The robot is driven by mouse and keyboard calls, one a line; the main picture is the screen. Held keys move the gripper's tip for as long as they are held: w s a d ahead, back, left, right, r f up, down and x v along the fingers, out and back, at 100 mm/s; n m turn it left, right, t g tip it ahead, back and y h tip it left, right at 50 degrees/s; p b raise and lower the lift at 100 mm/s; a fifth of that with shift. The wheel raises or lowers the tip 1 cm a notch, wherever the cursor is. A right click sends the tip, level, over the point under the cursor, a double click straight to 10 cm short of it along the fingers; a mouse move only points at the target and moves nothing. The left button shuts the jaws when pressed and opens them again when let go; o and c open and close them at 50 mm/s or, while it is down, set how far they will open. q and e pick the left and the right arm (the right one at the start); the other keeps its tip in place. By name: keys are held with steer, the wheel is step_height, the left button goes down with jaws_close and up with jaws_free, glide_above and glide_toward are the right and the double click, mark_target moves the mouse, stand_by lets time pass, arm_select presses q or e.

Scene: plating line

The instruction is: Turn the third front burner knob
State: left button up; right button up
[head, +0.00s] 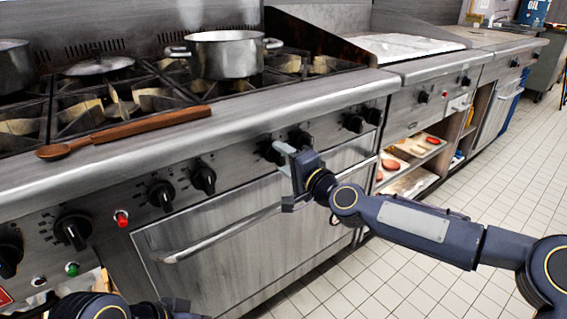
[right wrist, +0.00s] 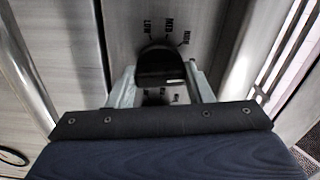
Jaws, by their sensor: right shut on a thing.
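My right gripper (head: 281,153) reaches the stove's front panel from the right. In the right wrist view its two pale fingers (right wrist: 162,84) stand on either side of a black knob (right wrist: 163,66), shut on it. Markings LOW, MED and HIGH show around that knob. In the head view the held knob (head: 268,151) is partly hidden by the gripper. Other black front knobs show at its right (head: 299,138), at its left (head: 203,179) and further left (head: 161,195). Part of my left arm (head: 95,306) shows at the bottom edge; its fingertips are not clear.
A long oven handle (head: 215,238) runs below the knobs. Red (head: 122,218) and green (head: 71,269) buttons sit on the panel. A pot (head: 226,56) and a wooden spoon (head: 125,133) rest on the stove top. Tiled floor (head: 480,160) is clear at right.

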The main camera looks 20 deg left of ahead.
steer(key=shift+m, duration=0.8)
steer(key=o, duration=1)
steer(key=v, duration=0.7)
steer(key=shift+s+d, duration=0.25)
steer(key=shift+d, duration=0.1)
